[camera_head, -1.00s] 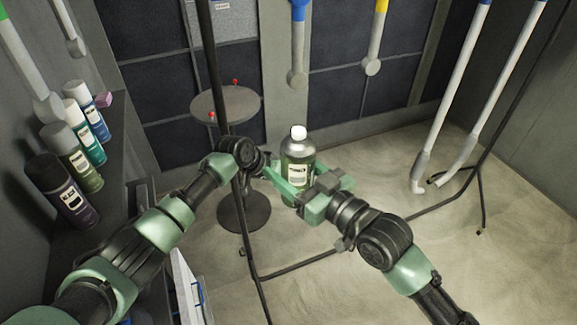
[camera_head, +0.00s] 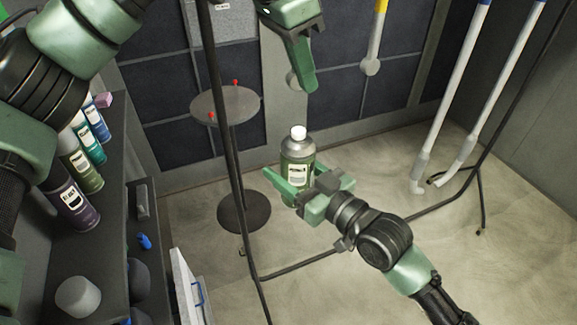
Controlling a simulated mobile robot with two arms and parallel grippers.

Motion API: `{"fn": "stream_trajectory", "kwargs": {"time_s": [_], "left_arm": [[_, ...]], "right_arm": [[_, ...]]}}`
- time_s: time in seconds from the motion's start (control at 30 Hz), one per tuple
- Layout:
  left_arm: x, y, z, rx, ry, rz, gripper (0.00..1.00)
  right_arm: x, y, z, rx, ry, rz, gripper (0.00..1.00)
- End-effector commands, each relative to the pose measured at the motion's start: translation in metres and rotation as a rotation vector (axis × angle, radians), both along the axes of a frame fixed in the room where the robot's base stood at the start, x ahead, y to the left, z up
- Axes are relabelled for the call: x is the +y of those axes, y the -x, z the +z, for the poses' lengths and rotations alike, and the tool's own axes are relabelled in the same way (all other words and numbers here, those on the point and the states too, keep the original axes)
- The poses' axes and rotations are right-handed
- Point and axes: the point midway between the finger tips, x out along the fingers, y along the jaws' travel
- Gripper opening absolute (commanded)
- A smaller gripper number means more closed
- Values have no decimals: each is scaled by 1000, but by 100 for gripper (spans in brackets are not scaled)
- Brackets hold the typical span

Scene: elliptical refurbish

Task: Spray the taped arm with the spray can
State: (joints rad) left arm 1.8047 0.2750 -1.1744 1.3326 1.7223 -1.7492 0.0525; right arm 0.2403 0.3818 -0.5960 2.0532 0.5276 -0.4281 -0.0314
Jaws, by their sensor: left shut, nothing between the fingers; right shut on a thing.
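A green-labelled spray can (camera_head: 297,163) with a silver top and white nozzle stands upright in my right gripper (camera_head: 295,192), which is shut on its lower part. My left gripper (camera_head: 312,88) is shut and empty, high in the picture, above the can and apart from it. Several pale arms hang at the back. One has a yellow band (camera_head: 382,4). One at the right has a blue band (camera_head: 486,2). Another hanging arm's rounded end (camera_head: 292,80) shows beside my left gripper, which hides the rest of it.
A shelf on the left holds several spray cans (camera_head: 70,200), a pale cap-like cylinder (camera_head: 78,297) and a small blue item (camera_head: 144,241). A round table (camera_head: 226,104) with red pins stands behind a dark stand pole (camera_head: 222,100). The floor at the right is mostly clear.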

Motion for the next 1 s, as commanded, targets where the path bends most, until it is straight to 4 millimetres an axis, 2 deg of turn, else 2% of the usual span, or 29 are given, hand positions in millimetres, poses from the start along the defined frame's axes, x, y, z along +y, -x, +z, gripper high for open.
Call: {"fn": "stream_trajectory", "kwargs": {"time_s": [0.1, 0.27, 0.7, 1.0], "left_arm": [[7, 16, 15, -5, -52, -25, 0], [11, 23, 16, -2, -76, -36, 0], [11, 24, -33, 0, -74, -37, 0], [10, 23, -46, -3, -72, -36, 0]], "right_arm": [[0, 0, 1, -4, -2, 0, 10], [0, 0, 2, -4, -2, 0, 10], [0, 0, 2, -4, -2, 0, 10], [0, 0, 2, -4, -2, 0, 10]]}}
